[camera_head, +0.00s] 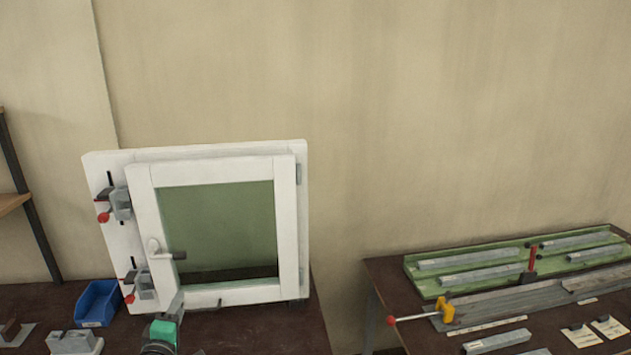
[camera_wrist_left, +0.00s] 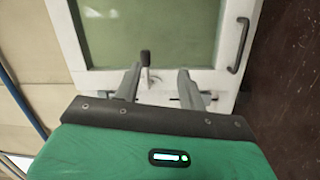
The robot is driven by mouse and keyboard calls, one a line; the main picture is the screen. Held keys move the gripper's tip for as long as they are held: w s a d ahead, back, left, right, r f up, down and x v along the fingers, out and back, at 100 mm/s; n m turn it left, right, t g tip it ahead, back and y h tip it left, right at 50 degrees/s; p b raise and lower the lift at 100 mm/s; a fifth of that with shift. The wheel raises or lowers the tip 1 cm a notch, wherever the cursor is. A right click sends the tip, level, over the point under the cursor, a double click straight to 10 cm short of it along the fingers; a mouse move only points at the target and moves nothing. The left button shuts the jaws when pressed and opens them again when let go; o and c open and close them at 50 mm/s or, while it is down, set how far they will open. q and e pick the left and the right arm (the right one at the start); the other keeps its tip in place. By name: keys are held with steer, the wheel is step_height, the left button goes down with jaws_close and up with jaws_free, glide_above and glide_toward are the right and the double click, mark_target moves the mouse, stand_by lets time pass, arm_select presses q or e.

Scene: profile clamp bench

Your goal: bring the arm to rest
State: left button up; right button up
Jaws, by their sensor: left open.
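A white-framed window unit (camera_head: 288,215) with a greenish pane stands upright on the left bench. Its black-tipped lever handle (camera_head: 172,255) sits on the left side of the sash and points right. My left gripper (camera_head: 175,302), green-bodied with grey fingers, is at the bottom edge of the head view, below the handle in the picture. In the left wrist view the gripper (camera_wrist_left: 158,84) is open, with fingers spread. The handle (camera_wrist_left: 145,60) shows between and beyond the fingertips, apparently not gripped. My right gripper is not in view.
Two red-knobbed clamps (camera_head: 121,203) (camera_head: 145,286) sit on the frame's left side. A blue bin (camera_head: 98,303) and a grey block (camera_head: 74,342) stand left of my gripper. The right bench holds a green tray (camera_head: 410,270) of metal bars and a yellow clamp (camera_head: 445,310).

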arm_select(q)
steer(key=s+d+f+m+g+h, duration=0.2)
steer(key=s+d+f+m+g, duration=0.3)
steer(key=s, duration=0.3)
steer(key=s+d+f+m+g+h, duration=0.2)
steer(key=s+d+f+m, duration=0.4)
steer(key=s+m, duration=0.15)
steer(key=s+d+f+m+g+y, duration=0.1)
steer(key=s+f+m+g, duration=0.2)
steer(key=s, duration=0.8)
steer(key=s+d+f+m+g+y, duration=0.1)
steer(key=s+m+g, duration=0.3)
steer(key=s, duration=0.7)
step_height(320, 180, down, 34)
steer(key=s+g+b, duration=0.1)
steer(key=g+b, duration=0.1)
steer(key=b, duration=0.1)
steer(key=s+a+f+g+b, duration=0.1)
steer(key=s+a+f+b, duration=0.1)
steer(key=s+f, duration=1.6)
step_height(320, 180, down, 3)
steer(key=shift+s+a+f, duration=0.1)
steer(key=shift+s+a, duration=0.25)
steer(key=shift+a, duration=0.1)
